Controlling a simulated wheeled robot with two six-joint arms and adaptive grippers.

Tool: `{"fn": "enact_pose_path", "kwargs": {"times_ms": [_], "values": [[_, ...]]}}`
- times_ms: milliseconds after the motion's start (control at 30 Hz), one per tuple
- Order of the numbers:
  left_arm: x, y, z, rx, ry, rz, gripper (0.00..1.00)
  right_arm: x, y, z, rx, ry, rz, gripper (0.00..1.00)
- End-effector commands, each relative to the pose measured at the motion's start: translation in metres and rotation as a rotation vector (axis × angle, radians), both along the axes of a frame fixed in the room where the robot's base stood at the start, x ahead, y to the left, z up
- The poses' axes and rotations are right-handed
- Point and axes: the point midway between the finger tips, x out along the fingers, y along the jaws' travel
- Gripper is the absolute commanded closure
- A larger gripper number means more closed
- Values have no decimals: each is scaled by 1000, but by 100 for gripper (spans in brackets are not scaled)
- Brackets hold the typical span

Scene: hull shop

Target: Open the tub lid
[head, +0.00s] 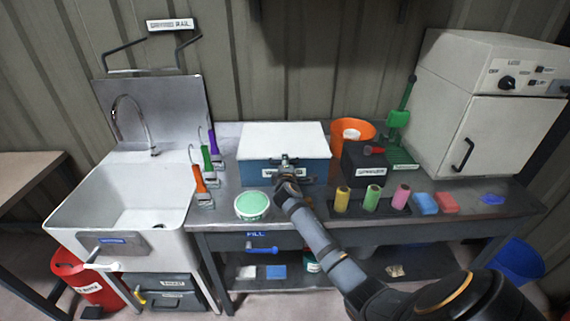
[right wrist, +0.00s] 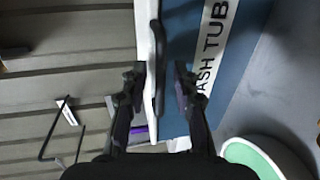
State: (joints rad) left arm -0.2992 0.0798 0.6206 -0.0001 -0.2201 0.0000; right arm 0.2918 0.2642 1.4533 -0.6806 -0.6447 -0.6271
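The wash tub (head: 318,174) is a blue box on the bench in the head view, its label partly hidden by my right gripper. Its white lid (head: 283,140) lies flat and closed on top. My right gripper (head: 286,163) is at the front edge of the lid. In the right wrist view the dark lid handle (right wrist: 158,60) lies between the two fingers of my right gripper (right wrist: 158,88). The fingers stand apart, with a small gap visible beside the handle. The blue tub front and its label (right wrist: 212,45) show there too. My left gripper is not in view.
A round green-topped container (head: 252,206) stands front left of the tub. A sink (head: 135,205) is left, with several colored-handled tools beside it. An orange bucket (head: 345,128), a dark box (head: 367,165) and several colored spools are right. A white cabinet (head: 510,135) stands far right.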

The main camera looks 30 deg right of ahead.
Motion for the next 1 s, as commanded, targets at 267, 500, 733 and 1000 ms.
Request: {"fn": "enact_pose_path", "kwargs": {"times_ms": [267,500,733,1000], "values": [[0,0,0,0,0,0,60,0,0,0,0,0,0,84],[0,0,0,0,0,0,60,0,0,0,0,0,0,100],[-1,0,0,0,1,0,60,0,0,0,1,1,0,100],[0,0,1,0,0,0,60,9,0,7,0,-1,-1,100]]}}
